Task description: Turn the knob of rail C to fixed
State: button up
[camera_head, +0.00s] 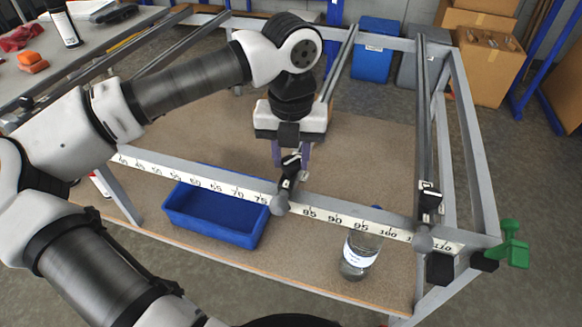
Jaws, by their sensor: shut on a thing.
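My gripper (291,158) points down over the front beam of the grey metal frame. Its purple fingers are closed around the upper part of a black knob piece (291,166) on the middle rail's end. A grey rounded end (280,204) shows just below it, near the 80 mark of the number scale (325,217). The middle rail (341,62) runs back behind my gripper and is partly hidden by it. I cannot read a rail letter or the knob's setting at the gripper.
A similar black knob piece (430,204) sits on the right rail (423,110). A blue bin (215,232) and a clear bottle (359,258) are below the front beam. A green clamp (514,246) juts out at the right corner. Boxes (487,62) stand behind.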

aim_at(291, 161)
jog(key=m+b, duration=0.4)
jog(key=m, duration=0.1)
jog(key=shift+f+m, duration=0.15)
jog(key=shift+m, duration=0.15)
jog(key=m+b, duration=0.2)
jog(key=m, duration=0.3)
jog(key=shift+m, duration=0.3)
jog(key=shift+r, duration=0.2)
jog(key=o, duration=1)
notch_tip(291, 161, up, 14)
jog(key=shift+f, duration=0.1)
